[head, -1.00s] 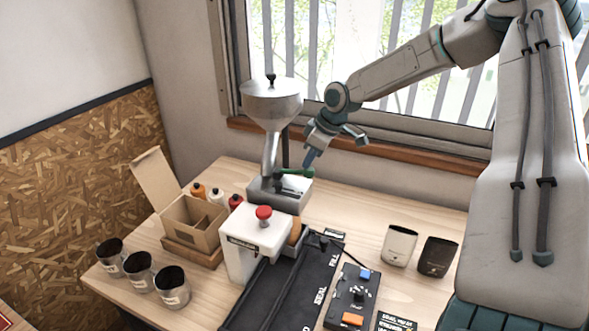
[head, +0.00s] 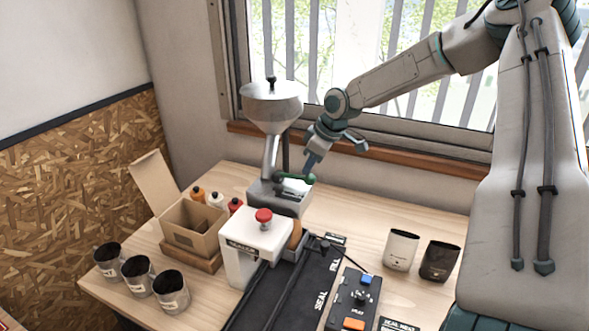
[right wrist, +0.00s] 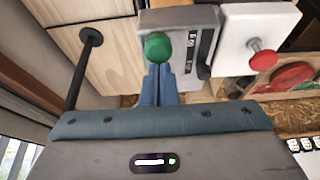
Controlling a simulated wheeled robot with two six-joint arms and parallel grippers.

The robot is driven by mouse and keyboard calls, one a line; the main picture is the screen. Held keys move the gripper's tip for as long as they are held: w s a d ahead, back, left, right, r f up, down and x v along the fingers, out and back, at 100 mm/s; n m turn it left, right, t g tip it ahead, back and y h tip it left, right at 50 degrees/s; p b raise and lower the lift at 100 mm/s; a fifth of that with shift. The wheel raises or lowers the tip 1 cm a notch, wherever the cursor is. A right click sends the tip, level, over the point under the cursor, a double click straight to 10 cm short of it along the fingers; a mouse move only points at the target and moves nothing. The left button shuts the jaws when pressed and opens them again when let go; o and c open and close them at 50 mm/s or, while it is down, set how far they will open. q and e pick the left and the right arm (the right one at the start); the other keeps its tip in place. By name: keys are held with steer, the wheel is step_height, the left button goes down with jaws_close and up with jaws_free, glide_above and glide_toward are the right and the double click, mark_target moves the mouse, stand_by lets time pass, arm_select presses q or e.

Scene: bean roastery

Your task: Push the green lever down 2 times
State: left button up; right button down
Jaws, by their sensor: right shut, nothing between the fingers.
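The green lever (head: 297,178) sticks out to the right from the grey metal dispenser (head: 272,108), just above its base, and looks close to level. Its round green end (right wrist: 158,46) faces me in the right wrist view. My right gripper (head: 311,164) is shut and empty, with its fingertips at the outer end of the lever. In the right wrist view the shut blue fingers (right wrist: 158,78) reach up to the green end and seem to touch it; I cannot tell for sure. My left gripper is not in view.
A white sealer with a red knob (head: 263,216) stands in front of the dispenser. Metal cups (head: 171,291), an open cardboard box (head: 190,227) and small bottles (head: 216,201) are to the left. Two pouches (head: 401,250) and a control box (head: 352,300) are to the right.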

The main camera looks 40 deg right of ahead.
steer(key=shift+r+p, duration=1.4)
steer(key=shift+r, duration=1.3)
steer(key=shift+f, duration=0.1)
